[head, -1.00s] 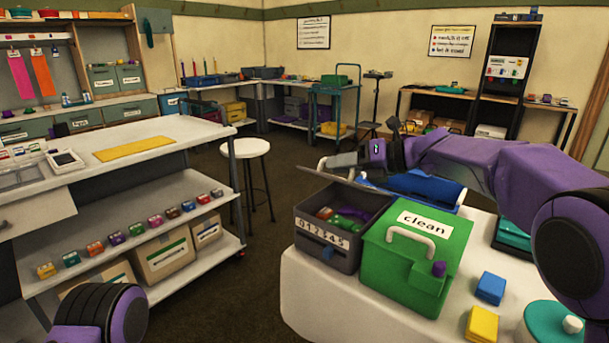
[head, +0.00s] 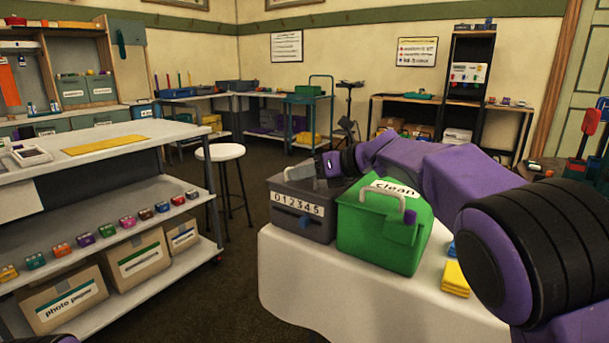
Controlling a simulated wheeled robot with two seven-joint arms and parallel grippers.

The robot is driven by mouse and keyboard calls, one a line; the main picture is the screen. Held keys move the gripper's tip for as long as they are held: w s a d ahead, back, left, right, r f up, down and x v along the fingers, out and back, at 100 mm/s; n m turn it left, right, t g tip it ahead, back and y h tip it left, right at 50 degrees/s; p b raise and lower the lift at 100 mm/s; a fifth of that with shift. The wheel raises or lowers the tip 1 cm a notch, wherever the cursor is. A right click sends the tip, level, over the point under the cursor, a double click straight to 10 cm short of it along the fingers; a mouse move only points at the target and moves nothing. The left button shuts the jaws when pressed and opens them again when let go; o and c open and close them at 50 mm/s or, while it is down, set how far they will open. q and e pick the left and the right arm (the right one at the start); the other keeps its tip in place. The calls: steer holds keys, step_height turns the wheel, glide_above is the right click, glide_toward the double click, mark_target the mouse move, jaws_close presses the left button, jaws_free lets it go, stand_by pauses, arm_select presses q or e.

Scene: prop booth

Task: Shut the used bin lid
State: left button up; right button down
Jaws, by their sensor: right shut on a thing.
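The dark grey bin (head: 300,212) with a strip of digits on its front stands on the white-covered table, left of the green bin. No "used" label is readable on it. Its grey lid (head: 288,184) now lies over the top, and the contents are hidden. A pale handle shows at the lid's top. My right gripper (head: 322,172) is at the right part of this lid, shut on it; the fingers are small and partly hidden, so the exact grip is unclear. My left gripper is out of view; only a sliver of purple shows at the bottom left.
The green bin (head: 378,232) marked "clean" stands close on the right, under my right forearm. Yellow blocks (head: 455,280) lie on the white-covered table (head: 300,290). A white stool (head: 220,153) and a shelf cart (head: 110,210) stand to the left.

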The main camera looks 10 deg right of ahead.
steer(key=shift+f, duration=0.3)
steer(key=c, duration=1.2)
jaws_free()
steer(key=shift+o, duration=0.2)
steer(key=shift+s+a+r, duration=0.1)
steer(key=shift+s+r, duration=0.05)
steer(key=shift+d+r, duration=0.1)
steer(key=shift+d, duration=0.2)
steer(key=v, duration=1)
steer(key=shift+s+r, duration=0.1)
steer(key=shift+s, duration=0.1)
steer(key=shift+a, duration=0.1)
